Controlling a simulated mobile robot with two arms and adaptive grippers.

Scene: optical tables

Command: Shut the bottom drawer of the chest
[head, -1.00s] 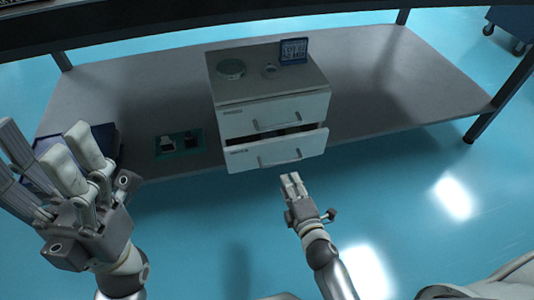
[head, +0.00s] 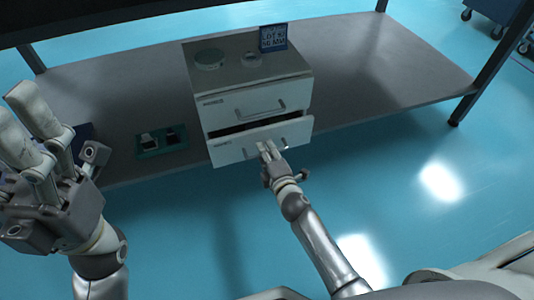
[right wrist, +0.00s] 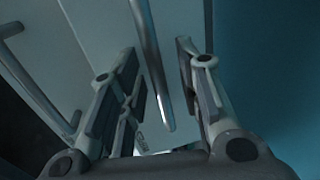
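The white chest with a grey top (head: 235,78) stands on the lower shelf. Its upper drawer (head: 230,109) looks shut. The bottom drawer (head: 229,152) stands partly out, with a dark gap above its front. My right gripper (head: 267,149) is at the bottom drawer's front, over its handle, which it partly hides. In the right wrist view, its fingers (right wrist: 158,72) are apart, with the handle bar (right wrist: 151,62) between them and gaps at both sides. Whether a finger touches the drawer front is unclear. My left gripper (head: 14,108) is open and empty at the left.
A round dish (head: 209,59) and a blue sign (head: 273,38) stand on the chest. A green tray (head: 161,142) with small dark and light items lies left of it on the shelf (head: 380,75). A dark blue object is partly hidden behind my left gripper. The floor in front is clear.

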